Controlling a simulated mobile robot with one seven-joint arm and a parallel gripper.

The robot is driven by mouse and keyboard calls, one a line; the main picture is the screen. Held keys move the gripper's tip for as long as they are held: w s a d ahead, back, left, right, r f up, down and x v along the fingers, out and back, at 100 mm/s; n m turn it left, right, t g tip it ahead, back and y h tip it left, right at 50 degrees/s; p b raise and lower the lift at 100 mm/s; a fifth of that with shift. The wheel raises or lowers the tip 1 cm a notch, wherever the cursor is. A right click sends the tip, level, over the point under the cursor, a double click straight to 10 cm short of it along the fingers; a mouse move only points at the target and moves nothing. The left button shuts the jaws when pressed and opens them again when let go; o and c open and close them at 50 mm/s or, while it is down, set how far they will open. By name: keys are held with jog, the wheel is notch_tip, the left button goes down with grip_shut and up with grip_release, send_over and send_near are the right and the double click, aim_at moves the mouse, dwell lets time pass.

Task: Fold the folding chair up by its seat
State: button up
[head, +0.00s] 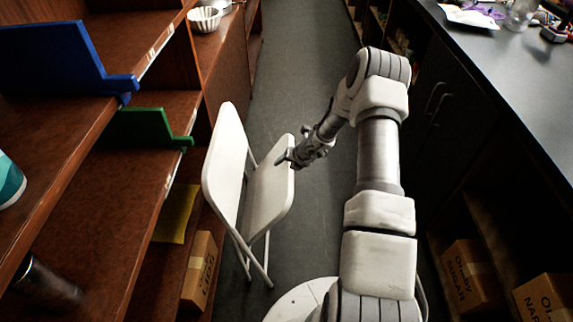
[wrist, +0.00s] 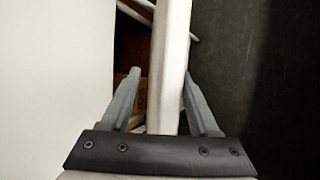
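The white folding chair stands on the aisle floor, left of my arm in the head view. Its backrest (head: 224,165) is on the left, and its seat (head: 268,195) appears steeply tilted close beside it. My gripper (head: 284,160) is at the seat's upper right edge. In the wrist view the seat (wrist: 171,70) is seen edge-on between the two open fingers (wrist: 161,85). A gap shows on the left finger's side; the right finger is very close to the edge, and contact is unclear. A broad white surface, likely the backrest (wrist: 55,70), fills the left.
Brown shelves (head: 110,165) with a blue holder (head: 60,60), a green holder (head: 145,128) and a cardboard box (head: 199,270) stand close left of the chair. A dark counter (head: 500,70) runs along the right. The aisle floor (head: 300,60) beyond the chair is clear.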

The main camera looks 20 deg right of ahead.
jog(key=shift+r, duration=0.1)
jog(key=shift+a+p+v, duration=0.2)
jog(key=shift+p+v, duration=0.55)
jog(key=shift+v, duration=1.45)
jog(key=shift+a+p+v, duration=0.15)
jog(key=shift+p+v, duration=0.55)
jog(key=shift+v, duration=1.45)
jog(key=a+p+v, duration=0.1)
jog(key=p+v, duration=0.4)
jog(key=v, duration=0.6)
jog(key=shift+w+r+p, duration=0.25)
jog(key=shift+r+p, duration=0.1)
jog(key=shift+r, duration=0.05)
jog(key=p+v, duration=0.4)
jog(key=v, duration=1.3)
jog(key=shift+r, duration=0.2)
